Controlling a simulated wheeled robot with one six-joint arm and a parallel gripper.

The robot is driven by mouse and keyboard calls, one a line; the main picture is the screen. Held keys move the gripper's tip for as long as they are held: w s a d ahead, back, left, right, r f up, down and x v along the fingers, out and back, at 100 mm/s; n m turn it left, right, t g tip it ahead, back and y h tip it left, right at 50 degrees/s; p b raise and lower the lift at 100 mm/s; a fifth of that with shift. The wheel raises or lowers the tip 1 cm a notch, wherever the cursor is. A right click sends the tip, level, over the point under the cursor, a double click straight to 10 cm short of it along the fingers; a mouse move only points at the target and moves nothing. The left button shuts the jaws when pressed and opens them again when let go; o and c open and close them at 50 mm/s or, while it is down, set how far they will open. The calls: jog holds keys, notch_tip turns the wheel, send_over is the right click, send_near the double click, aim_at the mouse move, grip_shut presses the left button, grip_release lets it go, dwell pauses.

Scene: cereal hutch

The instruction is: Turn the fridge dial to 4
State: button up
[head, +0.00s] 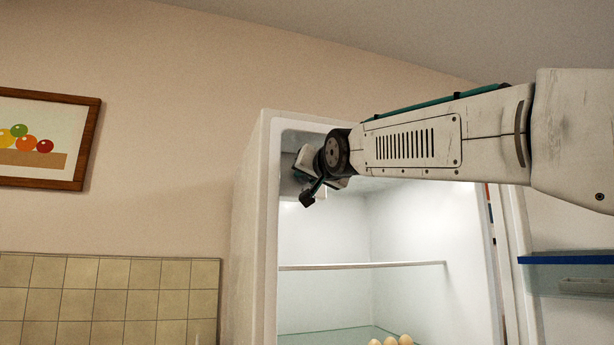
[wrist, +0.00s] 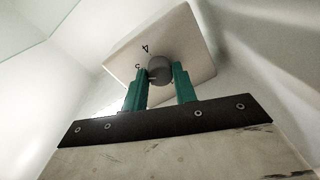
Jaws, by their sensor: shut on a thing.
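The fridge (head: 256,200) stands open, and my arm reaches into its upper left part. In the wrist view a pale square dial plate (wrist: 195,55) is fixed to the inside of the fridge, with a round grey dial (wrist: 160,70) on it. A 4 shows on the plate just above the dial's upper left, with another digit lower left that is hard to read. My gripper (wrist: 160,78) has its two green fingers on either side of the dial, shut on it. The dial's pointer mark cannot be made out. In the head view my wrist hides the dial.
A shelf (head: 360,265) crosses the fridge below my gripper, and several eggs (head: 390,341) sit lower down. The open fridge door with a blue-edged shelf (head: 565,258) is at the right. A framed picture (head: 45,138) hangs at the left.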

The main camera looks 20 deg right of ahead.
jog(key=m, duration=0.7)
jog(key=shift+f+m+h, duration=0.1)
jog(key=shift+m+h, duration=0.2)
dwell(0.4)
jog(key=o, duration=1)
jog(key=shift+c, duration=0.2)
jog(key=s, duration=0.7)
jog(key=shift+s+f, duration=0.2)
jog(key=shift+s, duration=0.2)
